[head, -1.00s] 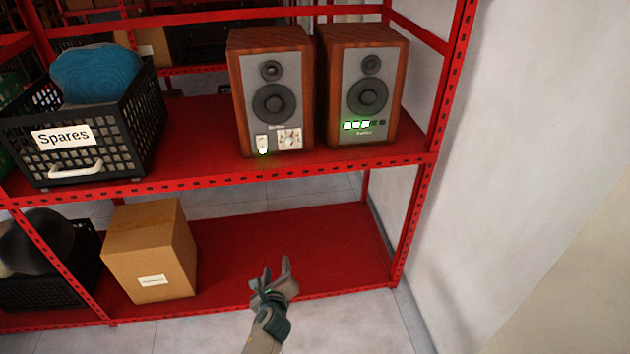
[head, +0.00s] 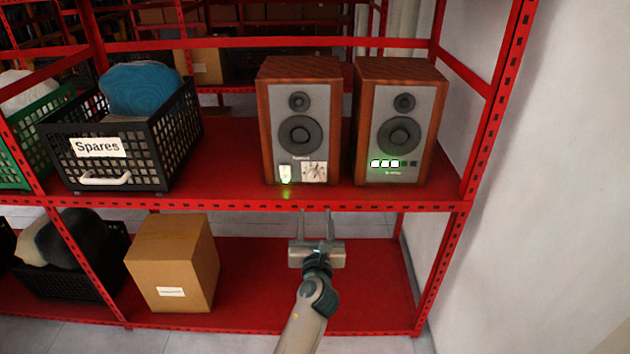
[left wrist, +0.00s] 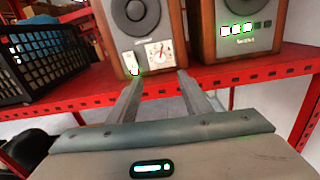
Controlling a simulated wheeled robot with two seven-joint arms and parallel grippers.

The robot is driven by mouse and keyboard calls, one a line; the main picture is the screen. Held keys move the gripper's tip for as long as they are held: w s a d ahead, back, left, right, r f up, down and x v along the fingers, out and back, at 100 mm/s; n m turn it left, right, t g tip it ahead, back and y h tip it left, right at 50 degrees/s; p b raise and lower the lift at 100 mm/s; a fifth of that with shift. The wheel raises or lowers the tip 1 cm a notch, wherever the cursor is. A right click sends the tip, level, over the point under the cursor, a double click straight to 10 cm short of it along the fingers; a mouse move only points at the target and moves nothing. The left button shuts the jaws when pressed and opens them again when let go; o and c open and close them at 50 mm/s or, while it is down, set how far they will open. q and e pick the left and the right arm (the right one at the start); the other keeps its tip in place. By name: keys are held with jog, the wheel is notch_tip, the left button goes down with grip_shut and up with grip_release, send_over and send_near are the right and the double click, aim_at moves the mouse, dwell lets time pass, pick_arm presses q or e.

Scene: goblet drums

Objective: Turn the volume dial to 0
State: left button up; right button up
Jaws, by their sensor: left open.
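Two wooden speakers stand side by side on the upper red shelf. The left speaker (head: 299,122) has a white switch (head: 285,173) with a green glow below it and a pale dial panel (head: 314,172) at its lower right. In the left wrist view the dial (left wrist: 159,52) shows a red pointer or mark; its exact setting is too small to tell. The right speaker (head: 399,122) has a row of lights (head: 393,163), three of them lit. My left gripper (head: 317,222) is open and empty, in front of the shelf edge and below the dial, apart from it. My right gripper is not in view.
A black crate labelled Spares (head: 122,135) holds a blue thing, left on the upper shelf (head: 232,160). A cardboard box (head: 172,264) stands on the lower shelf. The shelf's front rail (head: 400,206) lies between gripper and speakers. A white wall (head: 560,200) is at right.

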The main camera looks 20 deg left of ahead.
pick_arm(q)
jog(key=w, duration=0.1)
jog(key=b, duration=0.1)
send_near(314, 179)
jog(key=x, duration=0.5)
jog(key=shift+b+x, duration=0.4)
jog(key=shift+x, duration=1.65)
jog(key=shift+r, duration=0.1)
jog(key=shift+c, duration=1.3)
jog(key=c, duration=0.8)
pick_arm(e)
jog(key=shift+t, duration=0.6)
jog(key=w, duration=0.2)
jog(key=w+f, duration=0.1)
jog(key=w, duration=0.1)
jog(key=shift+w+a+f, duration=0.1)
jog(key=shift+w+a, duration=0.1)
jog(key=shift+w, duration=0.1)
